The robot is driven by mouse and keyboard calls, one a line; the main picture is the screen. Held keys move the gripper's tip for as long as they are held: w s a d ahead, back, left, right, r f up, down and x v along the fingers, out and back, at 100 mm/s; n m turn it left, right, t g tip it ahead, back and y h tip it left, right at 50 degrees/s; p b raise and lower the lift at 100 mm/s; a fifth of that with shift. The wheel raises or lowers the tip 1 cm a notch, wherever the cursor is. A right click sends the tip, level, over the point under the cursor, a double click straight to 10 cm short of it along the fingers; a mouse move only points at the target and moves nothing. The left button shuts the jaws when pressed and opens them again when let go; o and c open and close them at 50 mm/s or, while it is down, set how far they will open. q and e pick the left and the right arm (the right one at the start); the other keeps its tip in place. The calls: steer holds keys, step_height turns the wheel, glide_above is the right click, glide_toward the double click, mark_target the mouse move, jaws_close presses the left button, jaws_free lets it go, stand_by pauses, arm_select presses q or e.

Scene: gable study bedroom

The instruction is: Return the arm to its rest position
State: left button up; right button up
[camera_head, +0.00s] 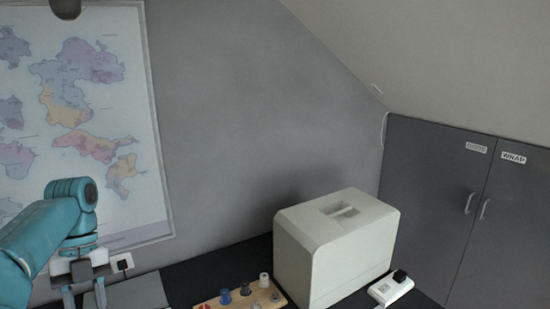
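My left arm is teal and comes in from the left, in front of the wall and the lower part of a map. Its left gripper (83,298) points down at the bottom left. Its two fingers stand apart with a gap between them, and I see nothing held there. The fingertips run close to the bottom edge of the picture. My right arm and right gripper are not in view.
A pale box (335,245) with a top slot stands on the dark desk (195,268). A wooden board (222,302) with several small spools is left of it. A white block (390,289) with a black plug lies right. Grey cabinet doors (430,200) stand at the right under the sloped ceiling.

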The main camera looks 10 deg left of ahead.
arm_select(q)
steer(key=w+d+f+n+t, duration=0.1)
steer(key=w+d+f+n, duration=0.2)
steer(key=f, duration=0.6)
steer(key=d+f+n, duration=0.4)
steer(key=d+f, duration=0.2)
steer(key=f, duration=0.3)
steer(key=w+d+f+n+t, duration=0.1)
steer(key=w+d+f+n, duration=0.2)
steer(key=f, duration=0.6)
steer(key=s+d+f+n, duration=0.4)
steer(key=s+d+f+n+t+h, duration=0.1)
steer(key=s+d+f+n, duration=0.3)
steer(key=d, duration=0.1)
steer(key=s+d+f+n+t, duration=0.1)
steer(key=s+d+f+n, duration=0.3)
steer(key=s+d+f, duration=0.1)
steer(key=shift+d+n+h, duration=0.15)
steer(key=shift+n+h, duration=0.25)
steer(key=s+d+f+n+b, duration=0.1)
steer(key=s+f+n+b, duration=0.2)
steer(key=s+f+n, duration=0.1)
steer(key=shift+s+d+n+t, duration=0.4)
steer(key=shift+s+n, duration=0.2)
steer(key=shift+s, duration=0.15)
